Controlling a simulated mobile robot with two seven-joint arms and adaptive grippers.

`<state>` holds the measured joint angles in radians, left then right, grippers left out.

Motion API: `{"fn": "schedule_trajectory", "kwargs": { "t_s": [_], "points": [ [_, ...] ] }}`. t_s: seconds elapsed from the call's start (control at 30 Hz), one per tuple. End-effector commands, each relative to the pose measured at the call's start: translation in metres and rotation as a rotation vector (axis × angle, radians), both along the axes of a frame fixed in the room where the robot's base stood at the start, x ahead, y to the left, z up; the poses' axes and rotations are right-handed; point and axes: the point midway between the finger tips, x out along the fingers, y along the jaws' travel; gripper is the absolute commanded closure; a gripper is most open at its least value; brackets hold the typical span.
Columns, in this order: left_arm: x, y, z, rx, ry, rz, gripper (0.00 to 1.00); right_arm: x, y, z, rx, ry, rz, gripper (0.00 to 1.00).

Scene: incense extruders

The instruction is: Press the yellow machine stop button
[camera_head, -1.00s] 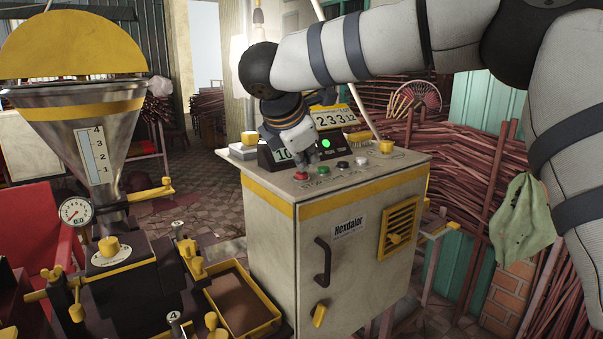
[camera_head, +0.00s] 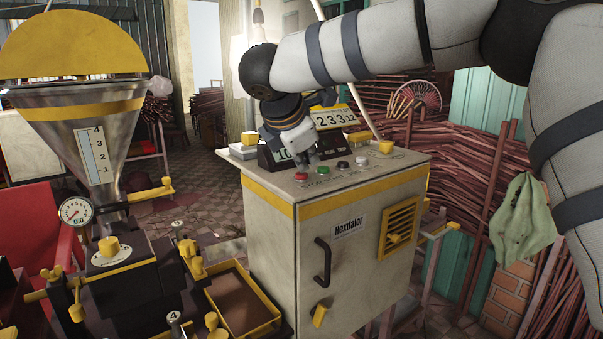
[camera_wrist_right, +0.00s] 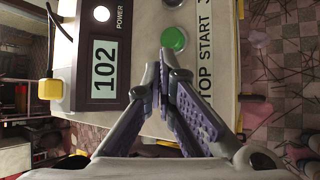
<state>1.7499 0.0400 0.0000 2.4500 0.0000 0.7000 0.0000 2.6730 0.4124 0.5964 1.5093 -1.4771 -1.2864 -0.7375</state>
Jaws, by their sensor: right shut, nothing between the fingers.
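The cream cabinet with yellow trim (camera_head: 345,225) has a row of buttons on its sloping top. The red button (camera_head: 301,176) is at the left end, beside the green button (camera_head: 324,170). My right gripper (camera_head: 309,160) is shut and empty, pointing down just above and behind the red button, apparently clear of it. In the right wrist view its fingertips (camera_wrist_right: 164,66) meet beside the green button (camera_wrist_right: 174,39) and the STOP START lettering. The red button is hidden there behind the fingers. The POWER lamp (camera_wrist_right: 101,14) looks white. My left gripper is out of view.
A display (camera_wrist_right: 104,68) reading 102 stands close to the fingers. A second display (camera_head: 333,117) sits behind it. The hopper machine (camera_head: 95,150) is at left, with a brown tray (camera_head: 240,300) beside the cabinet. Bundled sticks (camera_head: 450,150) fill the right.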

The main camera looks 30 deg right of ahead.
Motion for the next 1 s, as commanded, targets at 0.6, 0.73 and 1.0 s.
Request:
{"fn": "schedule_trajectory", "kwargs": {
  "t_s": [0.6,0.73,1.0],
  "points": [
    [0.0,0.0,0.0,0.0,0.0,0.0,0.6,0.0,0.0,0.022,-0.001,-0.003,-0.001,1.0],
    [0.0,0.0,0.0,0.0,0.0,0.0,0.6,0.0,0.0,0.036,-0.001,-0.003,-0.001,1.0],
    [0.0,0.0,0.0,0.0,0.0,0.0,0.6,0.0,0.0,0.06,-0.002,-0.002,-0.001,1.0]
  ]
}}
